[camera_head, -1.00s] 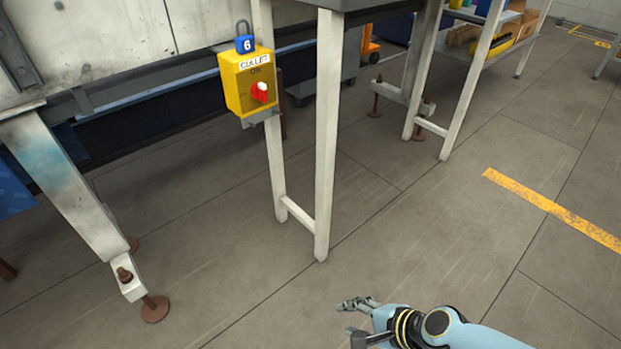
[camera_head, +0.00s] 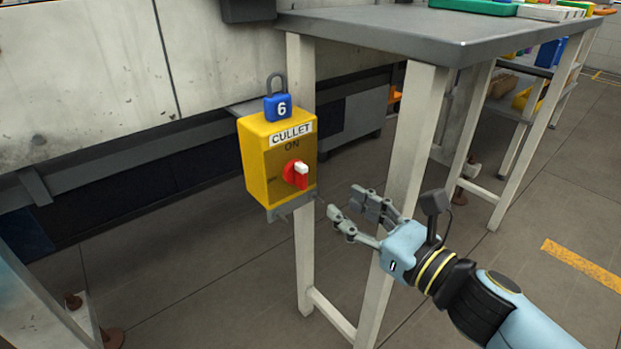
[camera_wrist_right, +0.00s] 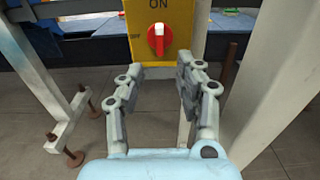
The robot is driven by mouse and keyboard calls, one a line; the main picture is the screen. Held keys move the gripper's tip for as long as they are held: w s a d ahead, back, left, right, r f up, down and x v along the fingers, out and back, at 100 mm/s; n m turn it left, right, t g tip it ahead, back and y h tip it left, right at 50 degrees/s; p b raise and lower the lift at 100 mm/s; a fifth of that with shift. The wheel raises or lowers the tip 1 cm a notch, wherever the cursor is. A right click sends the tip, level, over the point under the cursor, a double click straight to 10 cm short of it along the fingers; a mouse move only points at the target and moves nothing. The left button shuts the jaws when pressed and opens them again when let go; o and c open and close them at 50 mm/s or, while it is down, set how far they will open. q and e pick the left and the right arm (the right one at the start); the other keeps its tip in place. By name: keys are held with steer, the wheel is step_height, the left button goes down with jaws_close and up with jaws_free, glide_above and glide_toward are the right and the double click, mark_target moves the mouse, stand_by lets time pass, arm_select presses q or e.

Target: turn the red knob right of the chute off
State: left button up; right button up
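The red knob (camera_head: 296,174) with a white pointer sits on the front of a yellow box (camera_head: 257,171) labelled CULLET, with ON above the knob. In the right wrist view the knob (camera_wrist_right: 159,39) has its white pointer upward, toward ON; OFF is printed to its left. A blue padlock (camera_head: 278,107) marked 6 stands on top of the box. My right gripper (camera_head: 345,209) is open and empty, a short way right of and below the knob, apart from it. In the right wrist view its fingers (camera_wrist_right: 158,82) are spread below the knob. My left gripper is not in view.
A grey-topped table (camera_head: 470,32) on pale legs stands right of the box; one leg (camera_head: 413,140) is close behind my right gripper. A large grey chute panel (camera_head: 80,80) is at left. Floor is open at lower right.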

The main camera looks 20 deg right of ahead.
mark_target(305, 177)
steer(key=p+x, duration=0.1)
steer(key=x, duration=0.9)
steer(key=shift+w+a, duration=0.1)
steer(key=shift+w, duration=0.1)
jaws_close()
